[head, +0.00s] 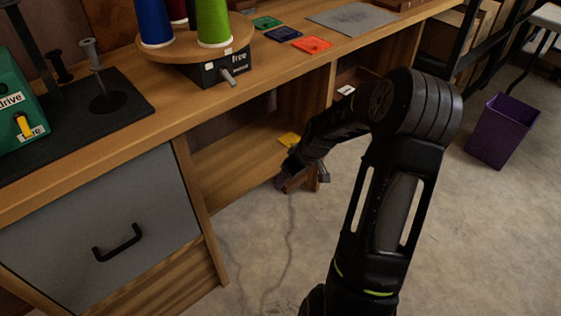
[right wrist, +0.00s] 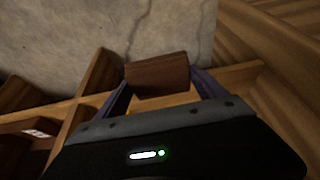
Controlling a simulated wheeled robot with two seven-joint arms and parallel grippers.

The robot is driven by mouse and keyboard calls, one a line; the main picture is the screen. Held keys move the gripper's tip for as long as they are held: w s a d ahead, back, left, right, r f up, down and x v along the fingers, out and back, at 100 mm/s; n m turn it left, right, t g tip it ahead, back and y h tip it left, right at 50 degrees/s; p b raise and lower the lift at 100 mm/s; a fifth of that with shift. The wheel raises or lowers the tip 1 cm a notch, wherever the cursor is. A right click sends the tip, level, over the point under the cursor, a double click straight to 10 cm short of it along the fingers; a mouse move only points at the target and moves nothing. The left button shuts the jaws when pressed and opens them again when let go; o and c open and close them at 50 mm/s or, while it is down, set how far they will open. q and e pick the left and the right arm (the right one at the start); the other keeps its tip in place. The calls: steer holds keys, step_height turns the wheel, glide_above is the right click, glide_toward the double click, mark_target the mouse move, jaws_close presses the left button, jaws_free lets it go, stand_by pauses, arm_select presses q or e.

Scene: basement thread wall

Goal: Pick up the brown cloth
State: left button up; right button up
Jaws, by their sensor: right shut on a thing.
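The brown cloth (right wrist: 158,75) is a small dark brown folded piece between the two fingers of my right gripper (right wrist: 160,88) in the right wrist view. The gripper is shut on it. In the head view, my right gripper (head: 304,178) is in front of the open lower shelf of the bench, above the floor. The cloth (head: 293,184) shows only in part there, at the fingertips. My left gripper is not in view.
A yellow piece (head: 290,139) lies in the open shelf (head: 235,158) behind the gripper. Green (head: 266,22), blue (head: 283,33) and red (head: 312,44) pieces lie on the bench top. A purple bin (head: 502,131) stands on the floor at right, with clear floor before it.

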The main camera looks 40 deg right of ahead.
steer(key=shift+s, duration=0.3)
stand_by(0.4)
